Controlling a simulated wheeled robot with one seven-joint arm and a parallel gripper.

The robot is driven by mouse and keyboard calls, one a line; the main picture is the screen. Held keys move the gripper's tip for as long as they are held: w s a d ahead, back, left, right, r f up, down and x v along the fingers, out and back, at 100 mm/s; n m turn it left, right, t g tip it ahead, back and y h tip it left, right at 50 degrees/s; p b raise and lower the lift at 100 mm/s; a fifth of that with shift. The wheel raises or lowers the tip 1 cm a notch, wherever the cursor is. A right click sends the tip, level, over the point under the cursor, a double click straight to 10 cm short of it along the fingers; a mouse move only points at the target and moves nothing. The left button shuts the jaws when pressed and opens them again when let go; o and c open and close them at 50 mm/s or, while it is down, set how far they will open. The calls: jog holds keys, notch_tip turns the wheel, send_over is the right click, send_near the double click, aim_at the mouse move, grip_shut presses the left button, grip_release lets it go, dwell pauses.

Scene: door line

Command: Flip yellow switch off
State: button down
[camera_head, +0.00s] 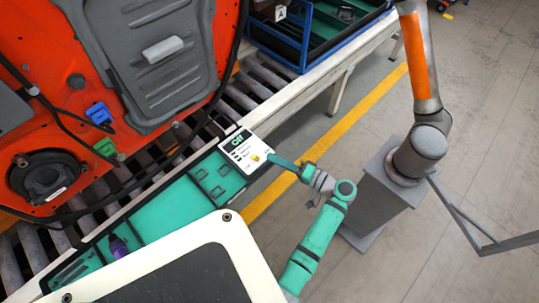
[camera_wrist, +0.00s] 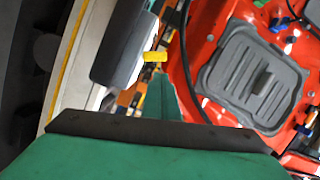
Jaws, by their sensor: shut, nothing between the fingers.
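The yellow switch (camera_head: 256,157) is a small yellow piece on a white panel (camera_head: 240,150) at the end of the green tray, near the middle of the head view. In the wrist view a small yellow block (camera_wrist: 155,57), probably the switch, shows just beyond my fingertips. My green gripper (camera_head: 272,158) is shut and empty, with its tip just right of the switch; it also shows in the wrist view (camera_wrist: 165,82). I cannot tell whether the tip touches the switch, or which way the switch is set.
A green tray (camera_head: 178,208) runs beside the roller conveyor (camera_head: 250,88). An orange-red door (camera_head: 85,65) with a grey panel stands at the left. A blue-framed crate (camera_head: 303,45) is at the back. A grey pedestal with an orange-and-grey arm (camera_head: 425,140) stands right; open floor lies around it.

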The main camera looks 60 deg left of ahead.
jog(key=v, duration=0.6)
jog(key=shift+w+d+r, duration=0.1)
jog(key=shift+d, duration=0.05)
dwell(0.3)
notch_tip(320, 180, down, 9)
jog(key=s+d+m+t, duration=0.1)
jog(key=d+m+t, duration=0.1)
jog(key=m+t, duration=0.4)
jog(key=s+d+f+m+t+h, duration=0.25)
jog(key=d+f+t+h, duration=0.2)
jog(key=d, duration=0.35)
jog(key=s+d+f+m+t+h, duration=0.2)
jog(key=d+f+m+t+h, duration=0.15)
jog(key=d+t, duration=0.4)
jog(key=s+d+r+h, duration=0.3)
jog(key=d+r, duration=0.1)
jog(key=d, duration=0.6)
jog(key=s+d+r+n+t+h, duration=0.1)
jog(key=s+d+r+t+h, duration=0.1)
jog(key=r, duration=0.8)
jog(key=s+d+r+n+t+h, duration=0.1)
jog(key=s+d+r, duration=0.4)
jog(key=r, duration=0.5)
jog(key=d+t+h, duration=0.1)
jog(key=d+t, duration=0.1)
jog(key=shift+s+n+t, duration=0.2)
jog(key=shift+n+t, duration=0.1)
jog(key=shift+t, duration=0.1)
jog(key=shift+d, duration=0.1)
